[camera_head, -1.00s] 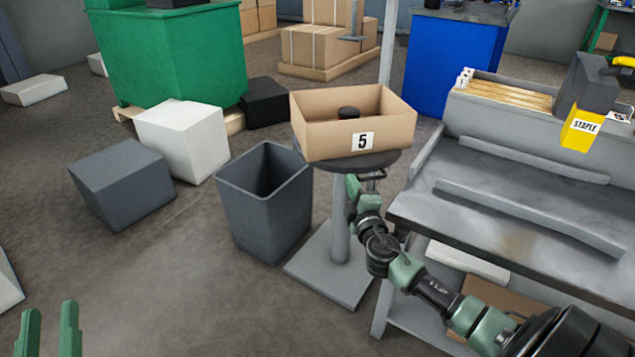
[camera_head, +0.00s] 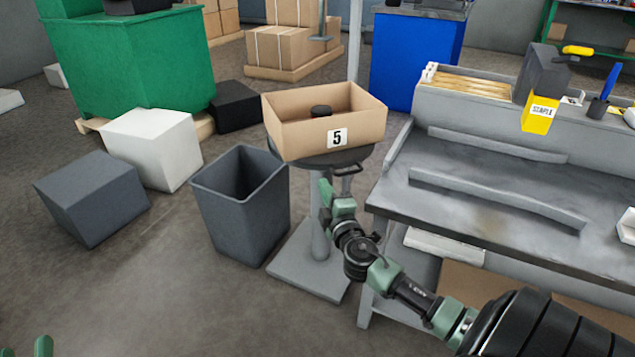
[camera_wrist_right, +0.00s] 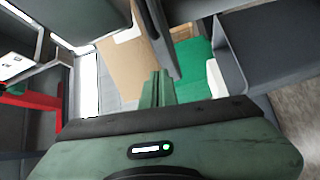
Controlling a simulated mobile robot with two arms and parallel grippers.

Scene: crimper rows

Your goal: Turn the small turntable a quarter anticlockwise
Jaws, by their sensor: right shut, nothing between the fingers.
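The small turntable is a dark round disc (camera_head: 345,158) on a grey post with a square foot plate. An open cardboard box (camera_head: 300,138) marked 5 sits on it, with a black knob-like thing showing inside. A dark bar handle (camera_head: 346,170) sticks out below the disc's front edge. My right gripper (camera_head: 325,190) is shut and empty, just below the disc and left of the handle; contact cannot be told. Its closed green fingers show in the right wrist view (camera_wrist_right: 157,88). My left gripper (camera_head: 27,348) is at the bottom left corner, fingers apart, mostly cut off.
A grey bin (camera_head: 238,215) stands close left of the post. A grey workbench (camera_head: 490,220) with a yellow stapler holder (camera_head: 540,113) is at the right. White (camera_head: 152,145) and dark grey (camera_head: 92,195) boxes lie left. The floor at front left is clear.

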